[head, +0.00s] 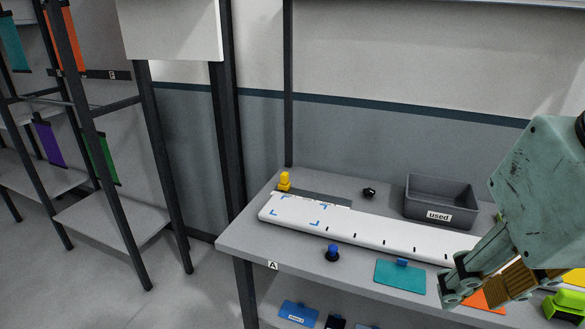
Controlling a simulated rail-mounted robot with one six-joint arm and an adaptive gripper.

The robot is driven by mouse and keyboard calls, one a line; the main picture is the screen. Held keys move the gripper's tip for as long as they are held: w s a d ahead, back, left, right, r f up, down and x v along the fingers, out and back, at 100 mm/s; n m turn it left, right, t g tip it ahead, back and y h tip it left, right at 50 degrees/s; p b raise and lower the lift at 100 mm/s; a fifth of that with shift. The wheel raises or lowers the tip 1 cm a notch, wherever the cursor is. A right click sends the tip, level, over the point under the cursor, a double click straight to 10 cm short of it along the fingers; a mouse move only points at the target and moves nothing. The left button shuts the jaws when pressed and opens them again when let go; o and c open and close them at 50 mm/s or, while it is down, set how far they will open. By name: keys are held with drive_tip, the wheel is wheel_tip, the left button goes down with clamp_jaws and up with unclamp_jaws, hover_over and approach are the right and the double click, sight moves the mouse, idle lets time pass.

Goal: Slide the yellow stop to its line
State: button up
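The yellow stop (285,181) stands upright at the far left end of the workbench, at the back edge of a long white board (375,235). Blue corner marks show on the left part of the board, and small dark marks run along its front edge. I cannot tell which mark is the stop's line. My gripper (452,290) hangs at the right over the bench's front, well apart from the yellow stop. Its fingers are partly seen from the side, and I cannot tell whether they are open or hold anything.
A grey bin labelled "used" (440,193) stands at the back right. A black knob (369,193) sits behind the board. A blue-topped black tool (332,252), a teal sheet (400,275) and an orange sheet (484,301) lie in front. Dark rack posts (228,120) stand left of the bench.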

drive_tip(key=w+r+p, duration=0.1)
drive_tip(key=w+r, duration=0.3)
drive_tip(key=w, duration=0.6)
drive_tip(key=m+h+p, duration=0.1)
drive_tip(key=m+p, duration=0.3)
drive_tip(key=p, duration=0.5)
hover_over(284, 174)
drive_tip(key=s+a, duration=0.2)
drive_tip(key=s, duration=0.3)
wheel_tip(284, 174, down, 20)
drive_tip(key=shift+d+r, duration=0.15)
drive_tip(key=shift+w, duration=0.1)
drive_tip(key=shift+d+x, duration=0.15)
drive_tip(key=shift+x, duration=3.3)
drive_tip(key=shift+d+x, duration=0.1)
drive_tip(key=shift+x, duration=3.3)
drive_tip(key=shift+w, duration=0.1)
drive_tip(key=shift+c, duration=0.5)
